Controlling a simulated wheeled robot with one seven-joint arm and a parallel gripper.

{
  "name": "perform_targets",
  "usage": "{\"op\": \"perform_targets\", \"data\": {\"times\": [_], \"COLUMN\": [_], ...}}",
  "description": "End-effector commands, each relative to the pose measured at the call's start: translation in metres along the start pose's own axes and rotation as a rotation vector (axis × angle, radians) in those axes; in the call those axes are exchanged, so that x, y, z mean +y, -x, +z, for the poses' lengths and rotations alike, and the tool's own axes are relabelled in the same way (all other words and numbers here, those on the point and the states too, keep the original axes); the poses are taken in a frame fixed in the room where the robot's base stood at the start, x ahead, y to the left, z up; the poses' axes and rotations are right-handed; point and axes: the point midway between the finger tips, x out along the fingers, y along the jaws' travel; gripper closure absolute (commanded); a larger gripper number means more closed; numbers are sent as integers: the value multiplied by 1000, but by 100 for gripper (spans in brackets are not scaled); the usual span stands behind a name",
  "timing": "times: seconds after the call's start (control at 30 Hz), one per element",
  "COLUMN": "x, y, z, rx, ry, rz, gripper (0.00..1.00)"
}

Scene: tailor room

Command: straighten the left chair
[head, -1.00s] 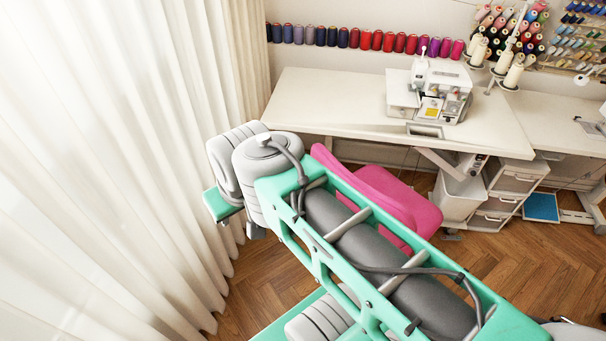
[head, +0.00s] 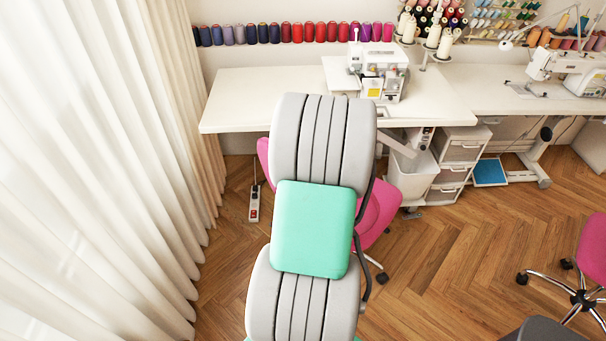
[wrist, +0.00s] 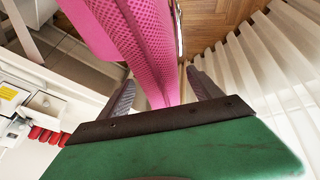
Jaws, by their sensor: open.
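The left chair (head: 378,212) is pink and stands in front of the left sewing table. In the head view my arm covers much of it; a strip of pink shows left of the arm, and seat and a caster show to the right. In the wrist view its pink mesh backrest (wrist: 150,60) runs from the top down between my two fingers. My gripper (wrist: 161,80) is open, with one finger on each side of the backrest; I cannot tell whether either touches it. My gripper is hidden behind my arm in the head view.
The white table (head: 240,95) holds an overlock machine (head: 380,72). A white bin (head: 412,172) and drawer unit (head: 452,165) stand beneath it. Curtains (head: 100,180) close off the left. A power strip (head: 254,203) lies on the floor. Another pink chair (head: 594,250) is at right; floor between is clear.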

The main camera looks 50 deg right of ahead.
Motion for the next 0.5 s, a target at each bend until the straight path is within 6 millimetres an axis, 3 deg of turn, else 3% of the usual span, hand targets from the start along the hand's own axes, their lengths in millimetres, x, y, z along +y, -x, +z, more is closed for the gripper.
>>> {"op": "perform_targets", "data": {"times": [0.2, 0.43, 0.5], "x": [-1, 0, 0], "y": [-27, -29, -29], "z": [0, 0, 0], "rx": [-1, 0, 0], "ry": [0, 0, 0], "rz": [-1, 1, 0], "gripper": [26, 26, 30]}}
